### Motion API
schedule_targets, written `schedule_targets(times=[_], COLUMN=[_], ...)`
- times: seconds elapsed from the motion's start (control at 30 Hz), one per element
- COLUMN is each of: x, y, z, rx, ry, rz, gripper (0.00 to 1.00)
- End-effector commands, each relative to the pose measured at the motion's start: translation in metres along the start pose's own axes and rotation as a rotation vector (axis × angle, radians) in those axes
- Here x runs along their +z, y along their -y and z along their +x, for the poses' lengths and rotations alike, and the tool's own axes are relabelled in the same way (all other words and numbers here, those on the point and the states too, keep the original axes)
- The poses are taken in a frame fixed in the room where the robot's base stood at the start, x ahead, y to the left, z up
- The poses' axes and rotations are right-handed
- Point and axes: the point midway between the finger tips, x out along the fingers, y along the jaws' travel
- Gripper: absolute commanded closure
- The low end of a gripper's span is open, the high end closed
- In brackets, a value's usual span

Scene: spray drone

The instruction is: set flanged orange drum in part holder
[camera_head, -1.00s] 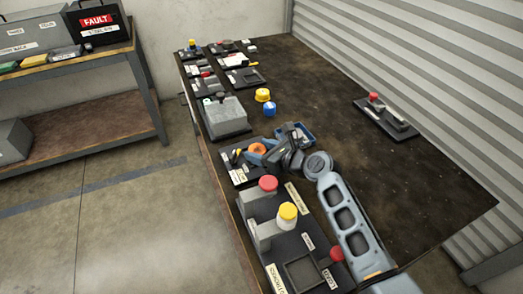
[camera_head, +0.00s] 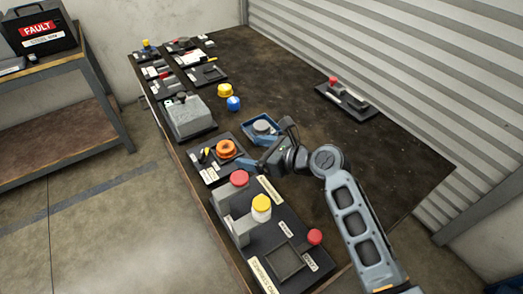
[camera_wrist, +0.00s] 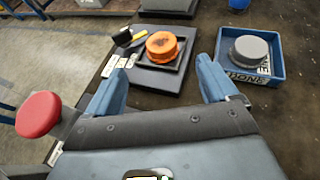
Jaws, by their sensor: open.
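The orange drum (camera_head: 226,148), with a wider lower rim, sits upright in the square dark frame of a black plate (camera_head: 209,174), the apparent part holder. The wrist view shows the drum (camera_wrist: 162,45) in that frame, with dark marks on its top. My gripper (camera_head: 256,166) is open and empty, just right of and in front of the drum. In the wrist view its two blue-grey fingers (camera_wrist: 161,66) stand wide apart, with the drum beyond them, untouched. Whether the drum is fully seated is hard to tell.
A blue tray (camera_head: 251,138) holding a grey drum stands right of the plate. A front panel (camera_head: 237,262) has red and yellow knobs and an empty square frame. A grey box (camera_head: 189,121) and yellow and blue cylinders (camera_head: 233,103) lie behind. The table's right side is mostly clear.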

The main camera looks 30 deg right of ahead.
Motion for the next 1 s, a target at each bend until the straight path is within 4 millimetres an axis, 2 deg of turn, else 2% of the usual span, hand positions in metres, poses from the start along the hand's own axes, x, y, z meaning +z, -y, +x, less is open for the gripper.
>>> schedule_targets(times=[0.1, 0.23, 1.0], x=[0.001, 0.001, 0.002], y=[0.001, 0.001, 0.001], z=[-0.014, -0.021, -0.022], rx=[-0.002, -0.002, -0.002], ry=[0.002, 0.002, 0.003], rz=[0.000, -0.001, -0.001], gripper=[0.13, 0.13, 0.13])
